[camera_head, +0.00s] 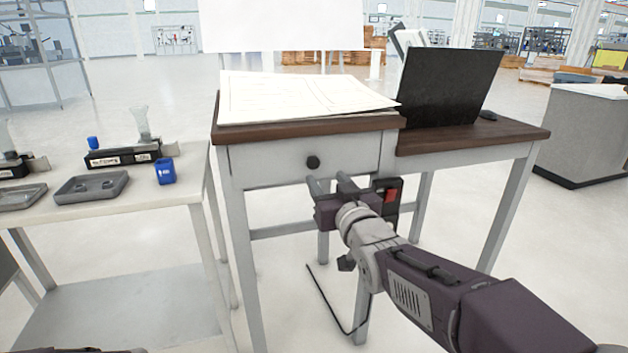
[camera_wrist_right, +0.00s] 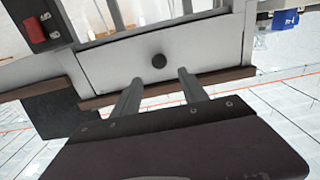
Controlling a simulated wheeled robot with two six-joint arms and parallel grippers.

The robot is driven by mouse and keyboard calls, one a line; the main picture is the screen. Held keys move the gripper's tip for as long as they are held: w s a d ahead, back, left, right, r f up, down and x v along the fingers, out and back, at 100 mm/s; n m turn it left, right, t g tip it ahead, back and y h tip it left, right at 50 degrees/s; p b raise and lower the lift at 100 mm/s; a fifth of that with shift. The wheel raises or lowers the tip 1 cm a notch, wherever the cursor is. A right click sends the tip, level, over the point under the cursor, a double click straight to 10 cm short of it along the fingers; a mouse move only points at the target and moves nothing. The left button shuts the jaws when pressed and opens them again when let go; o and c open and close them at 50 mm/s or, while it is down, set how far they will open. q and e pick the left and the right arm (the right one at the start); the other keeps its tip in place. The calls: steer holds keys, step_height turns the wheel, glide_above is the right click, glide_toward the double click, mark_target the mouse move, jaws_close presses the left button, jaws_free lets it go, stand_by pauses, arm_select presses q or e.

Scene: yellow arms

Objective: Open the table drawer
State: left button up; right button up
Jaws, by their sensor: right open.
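The table drawer (camera_head: 285,160) is a light grey front under the brown top of the desk, and it looks closed, flush with the frame. Its round black knob (camera_head: 312,162) is in the middle of the front. The drawer front (camera_wrist_right: 115,72) and knob (camera_wrist_right: 158,61) also show in the right wrist view, turned over. My right gripper (camera_head: 329,181) is open and empty, in front of the drawer, just below and right of the knob in the head view. In the wrist view its two fingers point toward the knob, apart from it. My left gripper is out of view.
Papers (camera_head: 300,96) and a dark laptop (camera_head: 450,85) lie on the desk. A black box with a red switch (camera_head: 390,194) shows under the desk, right of the gripper.

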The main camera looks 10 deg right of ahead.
mark_target(314, 163)
steer(key=w+b, duration=0.1)
steer(key=w, duration=0.8)
steer(key=shift+a+b, duration=0.1)
steer(key=shift+b, duration=0.25)
jaws_close()
stand_by(0.8)
